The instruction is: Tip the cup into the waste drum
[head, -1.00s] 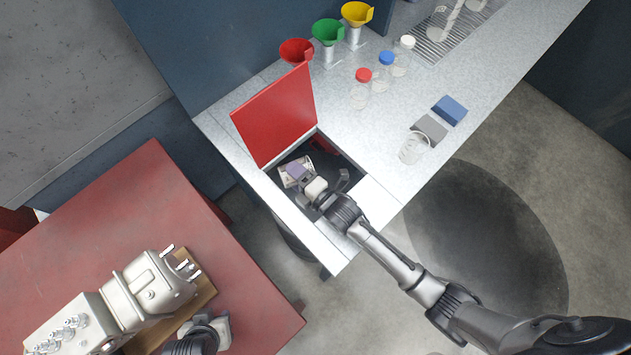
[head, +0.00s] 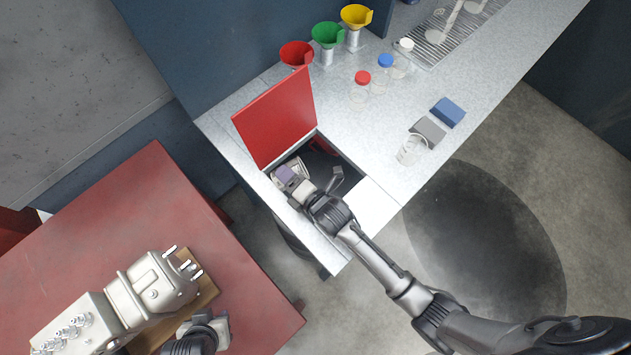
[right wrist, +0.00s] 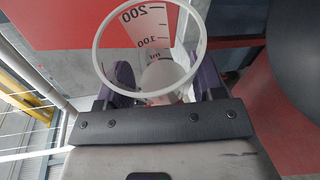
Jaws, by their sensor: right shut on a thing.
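My right gripper (head: 288,182) is shut on a clear measuring cup (right wrist: 150,32), its purple finger pads on either side. The cup has black volume marks and a pale rim facing the right wrist camera. In the head view the gripper is at the open hatch in the counter, near its left edge, and mostly covers the cup. The waste drum (head: 293,243) is a dark cylinder below the counter, partly hidden. My left gripper (head: 208,328) is at the bottom of the head view, beside the engine; its fingers are not clear.
The red hatch lid (head: 275,120) stands raised behind the opening. On the counter (head: 335,105) are coloured funnels (head: 327,36), capped bottles (head: 360,88), a clear beaker (head: 408,150) and two sponge-like blocks (head: 448,111). An engine (head: 150,290) lies on the red table (head: 130,190).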

